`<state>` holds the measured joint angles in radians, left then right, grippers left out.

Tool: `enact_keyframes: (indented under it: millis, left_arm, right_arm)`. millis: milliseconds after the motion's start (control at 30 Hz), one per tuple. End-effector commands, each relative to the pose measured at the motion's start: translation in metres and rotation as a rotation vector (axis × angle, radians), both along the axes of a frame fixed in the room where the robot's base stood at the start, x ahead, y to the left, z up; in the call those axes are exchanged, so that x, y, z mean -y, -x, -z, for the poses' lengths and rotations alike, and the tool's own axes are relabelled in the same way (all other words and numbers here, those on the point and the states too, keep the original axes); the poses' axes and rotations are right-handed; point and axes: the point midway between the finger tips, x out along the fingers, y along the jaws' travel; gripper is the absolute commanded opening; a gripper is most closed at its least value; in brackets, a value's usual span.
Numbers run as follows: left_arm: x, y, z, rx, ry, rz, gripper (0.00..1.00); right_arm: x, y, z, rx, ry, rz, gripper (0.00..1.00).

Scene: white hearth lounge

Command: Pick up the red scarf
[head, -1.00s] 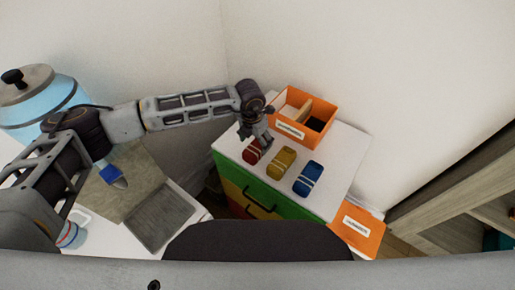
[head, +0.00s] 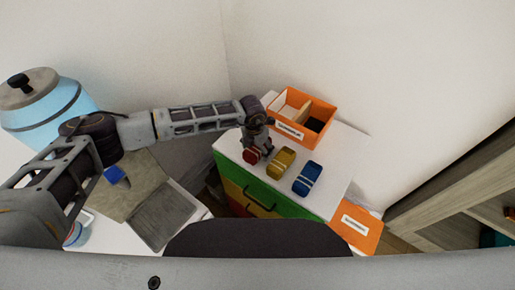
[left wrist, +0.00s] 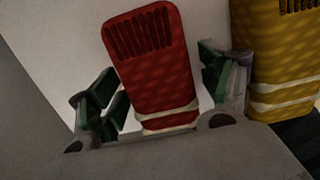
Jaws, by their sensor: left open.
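The red scarf (left wrist: 150,60) is a folded, knitted bundle with cream bands, lying on the white top of the small cabinet. In the head view only part of the red scarf (head: 250,156) shows, because my left gripper (head: 258,150) is over it. In the left wrist view my left gripper (left wrist: 160,92) is open, with one green-padded finger on each side of the scarf. A gap shows between the scarf and the left finger; whether the right finger touches it I cannot tell. My right gripper is not in view.
A yellow scarf (head: 280,163) lies just right of the red one, close to my right-hand finger. A blue scarf (head: 307,178) lies farther right. An orange divided box (head: 318,108) stands behind on the cabinet top (head: 338,160). Walls stand behind the cabinet.

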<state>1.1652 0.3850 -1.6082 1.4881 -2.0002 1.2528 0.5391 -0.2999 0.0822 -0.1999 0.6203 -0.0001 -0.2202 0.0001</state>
Motion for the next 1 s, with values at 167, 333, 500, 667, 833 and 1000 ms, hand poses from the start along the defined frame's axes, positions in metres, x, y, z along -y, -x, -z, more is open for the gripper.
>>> enact_keyframes:
  millis: [167, 333, 500, 667, 833, 1000]
  left_arm:
    - [0.0001, 0.0002, 0.0000, 0.000, 0.000, 0.000, 0.79]
    - [0.0001, 0.0002, -0.0001, 0.000, 0.000, 0.000, 0.75]
    - [0.0001, 0.0002, -0.0002, 0.000, 0.000, 0.000, 0.53]
    - [0.0000, 0.0002, -0.0002, 0.000, 0.000, 0.000, 0.32]
    - [0.0001, 0.0001, -0.0004, 0.000, 0.000, 0.000, 0.28]
    - [0.0002, -0.0001, -0.0019, 0.000, 0.000, 0.000, 0.28]
  right_arm:
    - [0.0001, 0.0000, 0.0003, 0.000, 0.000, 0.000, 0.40]
    - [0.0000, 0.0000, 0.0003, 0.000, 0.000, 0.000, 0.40]
    - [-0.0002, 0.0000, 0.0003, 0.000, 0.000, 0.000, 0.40]
    - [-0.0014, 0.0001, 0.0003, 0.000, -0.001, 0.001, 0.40]
    - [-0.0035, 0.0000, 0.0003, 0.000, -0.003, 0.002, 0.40]
    - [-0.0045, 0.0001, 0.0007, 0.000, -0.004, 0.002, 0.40]
